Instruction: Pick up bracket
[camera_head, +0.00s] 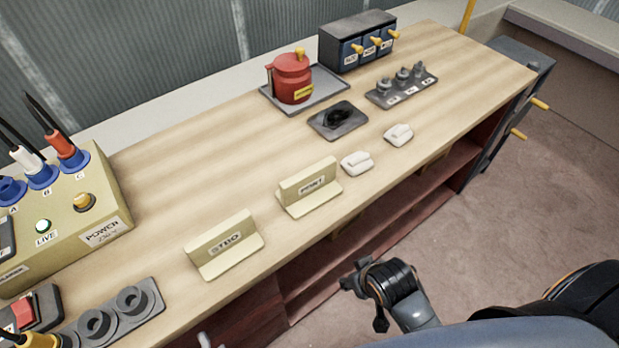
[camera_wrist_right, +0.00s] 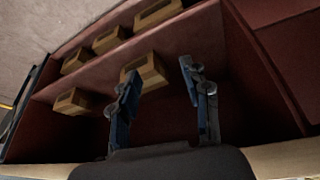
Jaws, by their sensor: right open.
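No part is labelled as a bracket, so I cannot tell for sure which one is. Two cream L-shaped pieces stand on the bench, one marked STBD (camera_head: 226,246) and one with a small, hard-to-read label (camera_head: 309,187). Tan wooden pieces lie in the red shelf compartment in the right wrist view; one wooden piece (camera_wrist_right: 150,70) shows between and beyond my fingertips. My right gripper (camera_head: 357,278) is in front of the bench, below its top. In the right wrist view the right gripper (camera_wrist_right: 159,76) is open, with nothing visibly held. My left gripper is not clearly seen.
The bench top (camera_head: 190,165) carries a red canister (camera_head: 291,82), a dark drawer box (camera_head: 357,45), two white blocks (camera_head: 357,163) and a power box (camera_head: 65,215). Below is an open dark red shelf (camera_head: 385,212). Several wooden pieces (camera_wrist_right: 110,40) lie there. Floor at right is clear.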

